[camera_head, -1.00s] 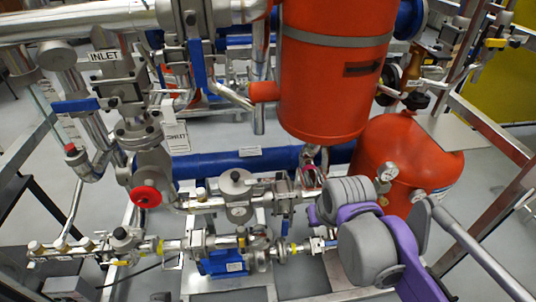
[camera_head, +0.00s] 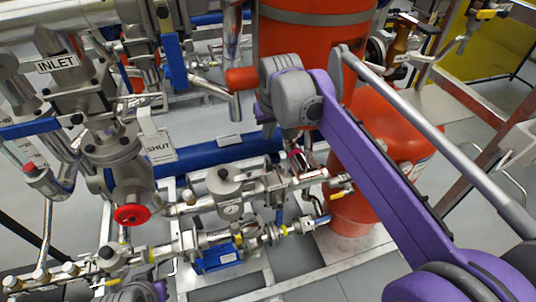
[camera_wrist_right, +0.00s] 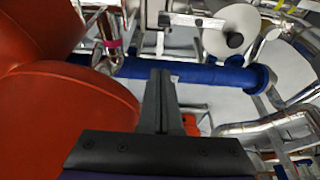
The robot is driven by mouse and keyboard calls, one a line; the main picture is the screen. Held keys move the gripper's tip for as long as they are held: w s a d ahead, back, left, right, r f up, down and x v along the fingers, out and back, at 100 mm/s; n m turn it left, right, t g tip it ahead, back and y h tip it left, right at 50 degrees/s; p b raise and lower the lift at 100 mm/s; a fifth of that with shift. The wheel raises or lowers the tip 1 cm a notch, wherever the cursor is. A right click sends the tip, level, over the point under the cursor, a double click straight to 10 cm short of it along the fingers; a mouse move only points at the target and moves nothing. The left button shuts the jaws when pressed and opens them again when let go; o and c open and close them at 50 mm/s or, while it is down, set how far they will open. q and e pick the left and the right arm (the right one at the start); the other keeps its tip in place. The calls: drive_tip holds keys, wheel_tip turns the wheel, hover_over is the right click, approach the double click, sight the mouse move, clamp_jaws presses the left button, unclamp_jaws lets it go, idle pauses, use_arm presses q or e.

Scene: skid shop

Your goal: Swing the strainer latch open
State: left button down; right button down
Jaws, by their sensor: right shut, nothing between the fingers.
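I cannot pick out the strainer latch for certain in either view. The pipe fittings below the orange vessel (camera_head: 300,40) include a lever with a yellow grip (camera_head: 341,194) and a blue-bodied unit (camera_head: 217,257). A clamp-like metal fitting with a pink band (camera_wrist_right: 113,43) stands at the upper left of the right wrist view. My right gripper (camera_wrist_right: 160,72) is shut and empty, its dark fingers together in front of a thick blue pipe (camera_wrist_right: 215,75). In the head view my purple right arm reaches in from the lower right, and its fingertips are not distinguishable.
A second, lower orange vessel (camera_head: 395,130) stands behind my right arm. A red handwheel (camera_head: 131,214), a hanging SHUT tag (camera_head: 160,147) and an INLET label (camera_head: 57,63) are at the left. Metal pipes and frame rails crowd the space.

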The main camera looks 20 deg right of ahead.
drive_tip(key=x, duration=1)
use_arm(q)
drive_tip(key=shift+w+r, duration=0.1)
drive_tip(key=shift+w, duration=0.05)
use_arm(e)
drive_tip(key=s, duration=0.4)
drive_tip(key=shift+d, duration=0.1)
drive_tip(key=shift+w, duration=0.1)
